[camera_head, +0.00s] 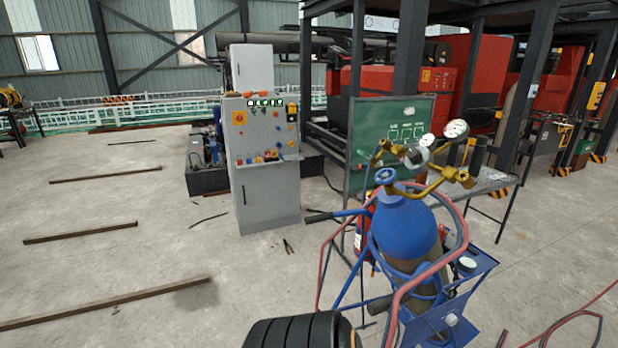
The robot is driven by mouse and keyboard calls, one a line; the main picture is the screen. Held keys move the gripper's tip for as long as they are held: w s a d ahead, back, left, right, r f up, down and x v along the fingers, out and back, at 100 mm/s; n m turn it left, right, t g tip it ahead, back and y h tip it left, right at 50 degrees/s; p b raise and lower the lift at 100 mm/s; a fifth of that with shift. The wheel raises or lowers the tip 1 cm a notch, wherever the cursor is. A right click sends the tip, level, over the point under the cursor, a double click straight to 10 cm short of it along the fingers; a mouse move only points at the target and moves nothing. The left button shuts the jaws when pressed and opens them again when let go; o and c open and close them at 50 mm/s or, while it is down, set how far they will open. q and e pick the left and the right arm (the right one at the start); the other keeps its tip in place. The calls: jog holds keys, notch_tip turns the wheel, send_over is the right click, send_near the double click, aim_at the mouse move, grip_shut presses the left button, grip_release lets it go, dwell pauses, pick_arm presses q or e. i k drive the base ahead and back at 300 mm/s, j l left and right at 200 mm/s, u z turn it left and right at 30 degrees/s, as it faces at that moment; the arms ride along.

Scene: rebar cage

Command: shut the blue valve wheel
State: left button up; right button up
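The blue valve wheel (386,176) sits on top of a blue gas cylinder (405,225), right of the picture's middle. Brass regulator fittings (452,176) with two round white gauges (456,129) stand beside and above it. The cylinder is upright in a blue trolley frame (345,290). I cannot tell from this view how far the wheel is turned. Neither of my grippers is in view, and nothing is seen touching the wheel.
Red hoses (322,265) loop around the cylinder. A grey control cabinet (265,190) stands to the left, with pliers (288,245) on the floor near it. A green board (400,140) stands behind. Steel bars (105,303) lie on the open floor at left.

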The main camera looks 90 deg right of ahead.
aim_at(384, 173)
jog(key=i+l+z, duration=0.1)
jog(key=z, duration=0.35)
jog(key=i+z, duration=0.2)
jog(key=z, duration=0.25)
jog(key=i+z, duration=0.15)
jog(key=z, duration=0.25)
jog(key=i+z, duration=0.15)
jog(key=z, duration=0.3)
jog(key=i+j+z, duration=0.15)
jog(key=z, duration=0.3)
jog(key=i+j+z, duration=0.1)
jog(key=z, duration=0.35)
